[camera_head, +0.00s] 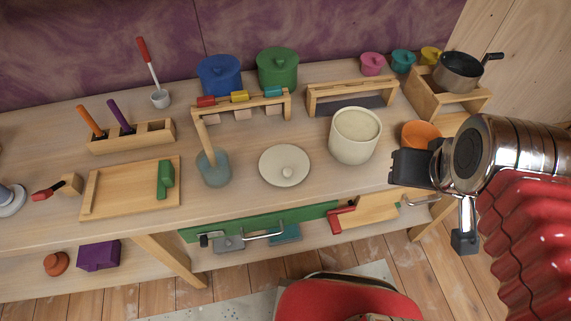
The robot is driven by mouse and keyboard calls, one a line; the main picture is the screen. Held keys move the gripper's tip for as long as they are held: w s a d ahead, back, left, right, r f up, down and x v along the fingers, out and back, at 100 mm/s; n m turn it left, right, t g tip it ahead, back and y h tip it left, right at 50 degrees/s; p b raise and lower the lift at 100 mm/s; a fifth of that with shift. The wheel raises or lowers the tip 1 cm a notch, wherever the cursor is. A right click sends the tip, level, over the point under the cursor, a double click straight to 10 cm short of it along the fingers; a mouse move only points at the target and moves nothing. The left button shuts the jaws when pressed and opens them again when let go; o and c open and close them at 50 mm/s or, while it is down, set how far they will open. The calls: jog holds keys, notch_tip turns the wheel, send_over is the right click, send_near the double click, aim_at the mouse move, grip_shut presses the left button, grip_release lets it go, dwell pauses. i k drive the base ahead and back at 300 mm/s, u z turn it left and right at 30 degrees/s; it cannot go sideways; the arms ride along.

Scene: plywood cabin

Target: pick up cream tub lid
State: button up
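The cream tub lid (285,166) is a flat, round, pale disc with a small knob. It lies knob up on the wooden table, apart from the tub. The cream tub (352,148) stands uncovered to its right, with pale contents or a pale inner floor showing. My gripper (438,205) is at the right, near the table's front edge, with its two dark finger pads spread wide and nothing between them. It is well to the right of the lid, beyond the tub.
A blue-grey cup (214,170) with a wooden stick stands just left of the lid. A wooden rack (241,107) with coloured pegs is behind it. An orange bowl (421,133) sits near my arm. The table in front of the lid is clear; an open green-fronted drawer (262,222) is below.

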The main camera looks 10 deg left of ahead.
aim_at(283, 165)
jog(key=k, duration=1.35)
jog(key=u, duration=1.25)
jog(key=i, duration=1)
jog(key=u, duration=0.05)
